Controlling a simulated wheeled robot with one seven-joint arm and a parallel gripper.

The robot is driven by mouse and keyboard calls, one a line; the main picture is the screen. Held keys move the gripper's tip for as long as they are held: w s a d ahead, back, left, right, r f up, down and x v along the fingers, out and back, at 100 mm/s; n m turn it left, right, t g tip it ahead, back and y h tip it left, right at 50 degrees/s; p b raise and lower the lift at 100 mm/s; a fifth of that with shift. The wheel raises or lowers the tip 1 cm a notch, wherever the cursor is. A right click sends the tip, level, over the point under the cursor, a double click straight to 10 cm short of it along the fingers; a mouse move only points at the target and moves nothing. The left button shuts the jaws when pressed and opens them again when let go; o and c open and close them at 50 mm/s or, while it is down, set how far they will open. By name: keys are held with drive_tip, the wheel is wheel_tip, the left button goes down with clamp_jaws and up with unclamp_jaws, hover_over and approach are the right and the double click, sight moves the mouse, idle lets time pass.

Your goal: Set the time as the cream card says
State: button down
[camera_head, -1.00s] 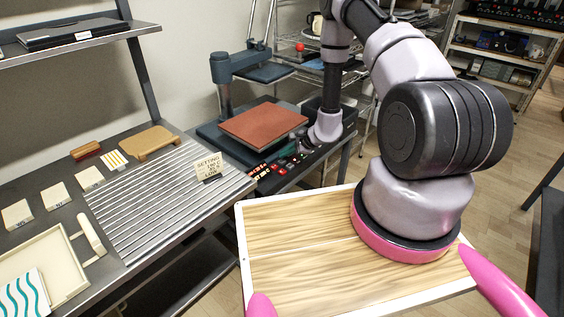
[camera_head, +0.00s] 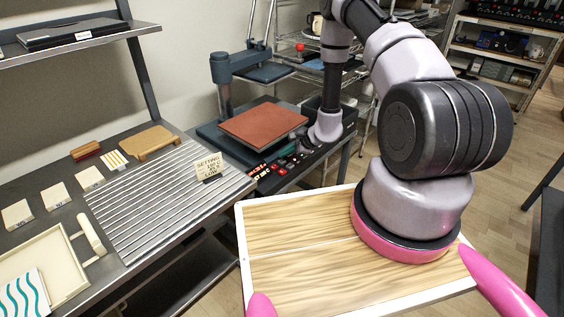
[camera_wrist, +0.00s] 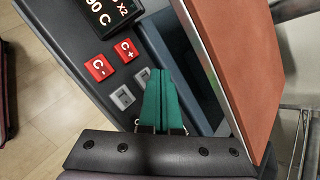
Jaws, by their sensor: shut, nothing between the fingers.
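The cream card (camera_head: 208,167) stands on the ribbed part of the left bench. Its top line reads "SETTING"; the lines below are too small to read surely. The press's control panel shows in the wrist view with a dark display (camera_wrist: 110,14), partly cut off, reading "90 C" and "X2". Below it are a red "C-" button (camera_wrist: 98,68) and a red "C+" button (camera_wrist: 126,51). A grey button (camera_wrist: 122,97) lies below these, with another grey button (camera_wrist: 142,76) beside my fingers. My gripper (camera_wrist: 160,74) is shut and empty, its teal fingertips over the panel; contact cannot be told.
The press's red-brown plate (camera_head: 262,123) lies just beyond the panel, its edge close to the right of my fingers. The press column (camera_head: 222,85) stands behind. The left bench holds small cream blocks (camera_head: 55,196), a wooden stand (camera_head: 150,141) and a tray (camera_head: 50,262).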

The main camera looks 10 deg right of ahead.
sight(285, 162)
drive_tip(key=shift+f, duration=0.15)
idle(0.5)
drive_tip(key=shift+f, duration=0.25)
drive_tip(key=shift+f, duration=0.45)
idle(0.6)
drive_tip(key=shift+r, duration=0.15)
idle(0.3)
drive_tip(key=shift+r, duration=0.7)
drive_tip(key=shift+r, duration=2.55)
